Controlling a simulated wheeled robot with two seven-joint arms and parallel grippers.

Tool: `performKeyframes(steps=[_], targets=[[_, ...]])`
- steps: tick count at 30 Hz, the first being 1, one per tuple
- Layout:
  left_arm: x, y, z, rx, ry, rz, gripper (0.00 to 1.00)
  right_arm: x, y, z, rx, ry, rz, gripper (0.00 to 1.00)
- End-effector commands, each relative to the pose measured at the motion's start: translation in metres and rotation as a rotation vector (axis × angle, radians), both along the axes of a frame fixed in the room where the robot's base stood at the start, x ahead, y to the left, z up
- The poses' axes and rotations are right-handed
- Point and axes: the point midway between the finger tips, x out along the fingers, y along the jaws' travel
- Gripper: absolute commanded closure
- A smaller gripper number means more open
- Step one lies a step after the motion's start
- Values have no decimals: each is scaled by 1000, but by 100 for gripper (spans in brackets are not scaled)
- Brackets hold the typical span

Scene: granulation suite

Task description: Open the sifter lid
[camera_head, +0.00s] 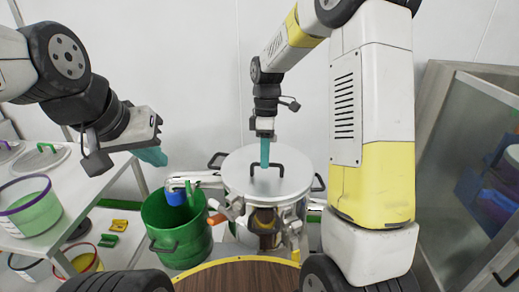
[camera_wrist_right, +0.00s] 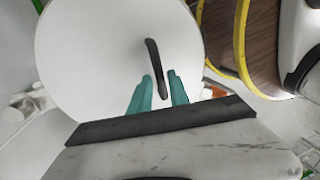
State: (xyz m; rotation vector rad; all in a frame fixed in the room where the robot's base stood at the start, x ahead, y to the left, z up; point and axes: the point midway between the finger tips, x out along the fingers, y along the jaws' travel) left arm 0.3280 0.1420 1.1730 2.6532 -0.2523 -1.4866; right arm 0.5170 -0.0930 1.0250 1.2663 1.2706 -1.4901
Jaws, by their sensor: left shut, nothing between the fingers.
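The sifter lid (camera_head: 243,174) is a round pale metal disc with a dark arched handle (camera_head: 281,171). It lies flat on top of the metal sifter body (camera_head: 247,207) and looks closed. My right gripper (camera_head: 265,163) points down over the lid at the handle. In the right wrist view its two teal fingers (camera_wrist_right: 159,78) are apart, with one end of the handle (camera_wrist_right: 154,62) showing between them. Visible gaps separate the fingers and handle; their height difference cannot be told. My left gripper (camera_head: 152,156) is shut and empty, left of the sifter above the shelf side.
A green bucket (camera_head: 178,238) stands left of the sifter, by its outlet. A white shelf (camera_head: 80,185) at left holds a purple-rimmed tub (camera_head: 30,212). A wooden round top with yellow edge (camera_head: 237,260) is in front. A glass-doored cabinet (camera_head: 480,150) stands at right.

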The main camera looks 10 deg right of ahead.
Motion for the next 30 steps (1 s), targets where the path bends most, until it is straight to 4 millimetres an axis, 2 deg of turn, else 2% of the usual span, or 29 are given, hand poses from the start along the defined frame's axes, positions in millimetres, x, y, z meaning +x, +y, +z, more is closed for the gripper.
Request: performKeyframes(steps=[1,3,30], targets=[[0,0,0,0,0,0,100,0,0,0,0,0,0,90],[0,0,0,0,0,0,100,0,0,0,0,0,0,100],[0,0,0,0,0,0,100,1,0,1,1,-2,0,100]])
